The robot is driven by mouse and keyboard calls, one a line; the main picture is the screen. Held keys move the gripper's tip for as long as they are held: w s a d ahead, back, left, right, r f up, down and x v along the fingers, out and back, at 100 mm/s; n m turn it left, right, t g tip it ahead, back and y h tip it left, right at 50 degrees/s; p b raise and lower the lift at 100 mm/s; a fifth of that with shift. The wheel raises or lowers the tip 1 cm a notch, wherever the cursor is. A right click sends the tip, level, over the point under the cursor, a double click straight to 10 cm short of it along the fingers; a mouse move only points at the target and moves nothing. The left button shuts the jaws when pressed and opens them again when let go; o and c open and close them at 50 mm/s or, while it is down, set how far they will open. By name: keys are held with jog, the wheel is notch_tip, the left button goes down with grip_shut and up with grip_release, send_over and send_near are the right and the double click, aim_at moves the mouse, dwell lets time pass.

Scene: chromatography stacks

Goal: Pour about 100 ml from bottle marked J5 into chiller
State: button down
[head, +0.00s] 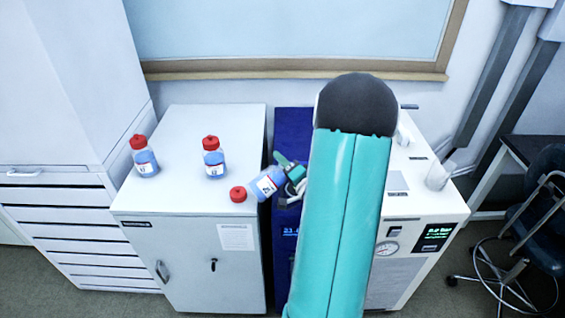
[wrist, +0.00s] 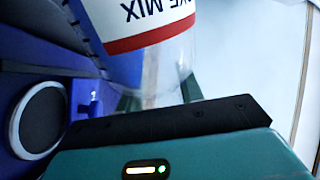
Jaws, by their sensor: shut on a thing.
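My gripper (head: 284,180) is shut on a tilted bottle (head: 265,184) with blue liquid and a white label, whose mark is too small to read surely. In the wrist view this bottle (wrist: 145,30) shows a red-banded label with "MIX" upside down and a clear part between my fingers. It has no visible cap. The dark blue chiller (head: 286,262), with a lit display, stands below and right of the bottle, mostly hidden by my arm. Its blue surface (wrist: 85,22) fills the left of the wrist view. I cannot see liquid flowing.
A loose red cap (head: 238,194) lies on the white cabinet (head: 190,130). Two red-capped bottles stand there, one at left (head: 145,160) and one in the middle (head: 213,160). A white instrument (head: 430,205) with a gauge stands right of the chiller. A dark round part (wrist: 40,118) shows in the wrist view.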

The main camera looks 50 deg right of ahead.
jog(key=shift+f, duration=0.1)
jog(key=shift+d+f+m, duration=0.15)
jog(key=shift+f+m, duration=0.2)
jog(key=shift+m, duration=0.25)
jog(key=shift+f, duration=0.1)
jog(key=shift+f+m, duration=0.15)
jog(key=shift+m, duration=0.15)
jog(key=shift+s+d+f, duration=0.1)
jog(key=shift+d+f+m, duration=0.1)
jog(key=shift+f+m, duration=0.3)
jog(key=shift+m, duration=0.2)
jog(key=shift+d+f+m, duration=0.1)
jog(key=shift+f+m, duration=0.25)
jog(key=shift+m, duration=0.05)
dwell(5.5)
